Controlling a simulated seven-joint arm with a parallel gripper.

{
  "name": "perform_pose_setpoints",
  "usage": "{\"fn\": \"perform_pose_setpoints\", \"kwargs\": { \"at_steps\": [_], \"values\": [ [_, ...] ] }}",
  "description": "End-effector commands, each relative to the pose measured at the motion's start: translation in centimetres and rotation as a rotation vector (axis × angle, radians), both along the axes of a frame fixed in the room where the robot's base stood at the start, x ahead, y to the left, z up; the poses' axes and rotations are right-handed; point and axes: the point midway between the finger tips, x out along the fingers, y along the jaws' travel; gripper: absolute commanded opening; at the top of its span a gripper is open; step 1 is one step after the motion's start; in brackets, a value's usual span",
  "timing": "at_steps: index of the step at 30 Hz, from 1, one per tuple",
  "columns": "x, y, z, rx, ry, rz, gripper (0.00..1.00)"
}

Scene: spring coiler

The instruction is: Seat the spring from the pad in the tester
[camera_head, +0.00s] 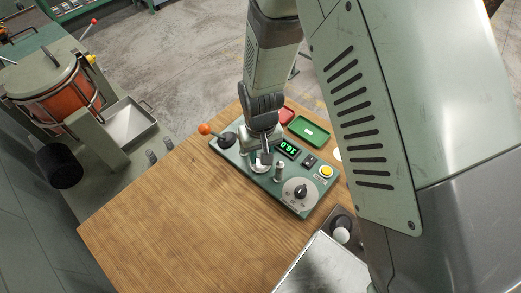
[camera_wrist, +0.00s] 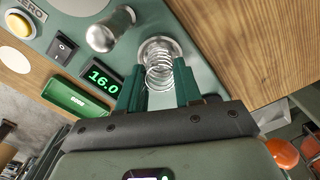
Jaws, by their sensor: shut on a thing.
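In the wrist view the spring (camera_wrist: 159,72) is a bright wire coil between the two green fingers of my gripper (camera_wrist: 158,88). My gripper is shut on it. The spring's far end lines up with a round metal seat (camera_wrist: 150,42) on the green tester; I cannot tell whether it touches. In the head view my gripper (camera_head: 266,156) is low over the tester (camera_head: 246,160), and the spring cannot be made out there. The tester's display (camera_wrist: 103,77) reads 16.0. A metal post (camera_wrist: 110,30) stands beside the seat. I cannot identify the pad.
The tester's lever has an orange knob (camera_head: 205,129). A dial (camera_head: 300,190) and a yellow button (camera_head: 326,171) are on its right. The wooden table (camera_head: 165,215) is clear at the front left.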

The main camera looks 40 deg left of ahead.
Motion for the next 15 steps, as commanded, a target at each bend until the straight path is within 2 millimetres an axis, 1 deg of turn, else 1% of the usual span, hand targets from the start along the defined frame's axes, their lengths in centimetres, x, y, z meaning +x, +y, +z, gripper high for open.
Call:
{"fn": "perform_pose_setpoints", "kwargs": {
  "at_steps": [14,15],
  "values": [
    [0.00,0.00,-0.20,0.000,0.000,0.000,0.17],
    [0.00,0.00,-0.20,0.000,0.000,0.000,0.36]
  ]
}}
